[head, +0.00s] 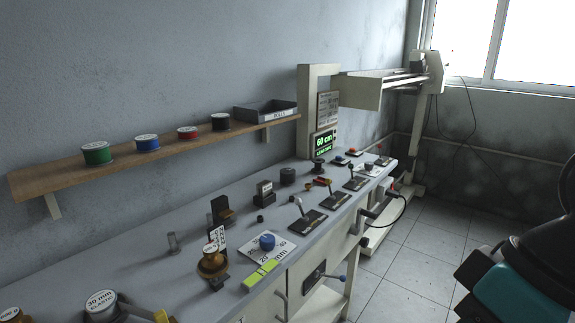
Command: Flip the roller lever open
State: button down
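Several small levers on dark base plates stand along the right half of the grey bench. One lever (300,207) with a pale knob is nearest, a second lever (334,191) stands beyond it, and a third lever (356,176) is farther back. Another small lever (381,155) is near the bench's far end. The labels are too small to read, so I cannot tell which one is the roller lever or whether it is open. A dark and teal part at the lower right looks like my arm, apart from the bench. My gripper's fingers do not show.
The bench (150,275) also holds a blue knob (267,241) on a white plate, a brass-coloured piece (211,262) and small blocks. A wooden shelf (60,178) carries spools. A machine frame (308,110) with a "60 cm" display stands behind. Tiled floor (425,260) is clear at right.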

aim_at(328, 181)
jog(key=u, duration=0.2)
jog(key=i, duration=1.6)
jog(key=u, duration=0.2)
